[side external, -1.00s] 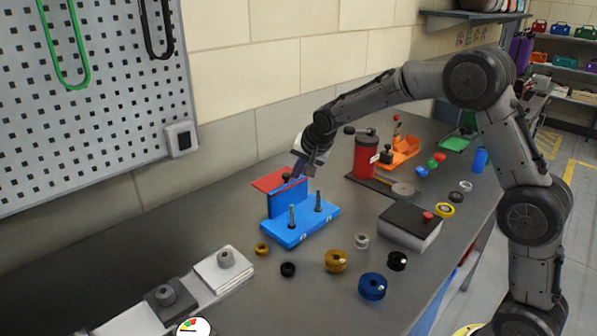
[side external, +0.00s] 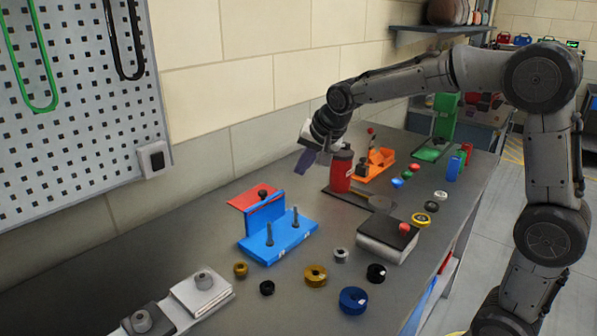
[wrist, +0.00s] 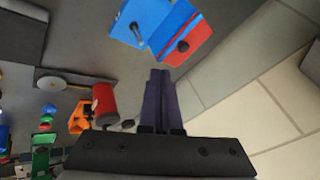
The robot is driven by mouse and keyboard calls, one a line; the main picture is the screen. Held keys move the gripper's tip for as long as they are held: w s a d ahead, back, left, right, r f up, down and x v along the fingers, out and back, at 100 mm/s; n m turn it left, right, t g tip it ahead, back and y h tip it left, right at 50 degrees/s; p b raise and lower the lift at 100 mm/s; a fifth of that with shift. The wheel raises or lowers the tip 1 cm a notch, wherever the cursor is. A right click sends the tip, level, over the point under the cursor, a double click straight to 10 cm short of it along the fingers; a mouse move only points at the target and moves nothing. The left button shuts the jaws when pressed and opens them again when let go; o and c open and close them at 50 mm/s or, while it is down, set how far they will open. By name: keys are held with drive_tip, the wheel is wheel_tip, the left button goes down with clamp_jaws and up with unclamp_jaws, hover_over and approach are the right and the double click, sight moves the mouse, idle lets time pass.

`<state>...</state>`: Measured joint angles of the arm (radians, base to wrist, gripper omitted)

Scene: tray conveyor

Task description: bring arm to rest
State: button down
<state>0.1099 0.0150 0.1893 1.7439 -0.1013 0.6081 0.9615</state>
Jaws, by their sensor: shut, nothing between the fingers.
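My gripper (side external: 305,162) is raised above the bench, near the wall and just left of the red grinder-like canister (side external: 341,172). Its dark purple fingers are together and empty; they also show in the wrist view (wrist: 160,88). The blue stand (side external: 277,238) with two upright pegs and a red plate (side external: 250,198) stands on the bench, below and left of my gripper, apart from it. A small dark knob sits on the red plate. The stand also shows at the top of the wrist view (wrist: 152,22).
Loose rings lie in front of the stand, among them a blue one (side external: 353,300) and a black one (side external: 376,273). A white block with a black top (side external: 388,240) is to the right. An orange holder (side external: 375,163) stands behind the canister. A pegboard (side external: 75,110) hangs at left.

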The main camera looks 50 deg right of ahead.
drive_tip(key=s+a+r+n+t, duration=0.1)
drive_tip(key=s+a+r, duration=0.1)
drive_tip(key=s+r, duration=0.3)
drive_tip(key=s+a+r+n+t, duration=0.1)
drive_tip(key=s+a+r, duration=0.15)
drive_tip(key=s, duration=0.55)
drive_tip(key=s+a+f+n+g, duration=0.1)
drive_tip(key=s+f+n, duration=0.3)
drive_tip(key=s, duration=0.4)
drive_tip(key=s+a+f+n+g+y, duration=0.1)
drive_tip(key=s+f+n+g, duration=0.1)
drive_tip(key=s+f+n, duration=0.3)
drive_tip(key=s+f, duration=0.1)
drive_tip(key=s, duration=0.3)
drive_tip(key=shift+s+n, duration=0.15)
drive_tip(key=shift+n, duration=0.15)
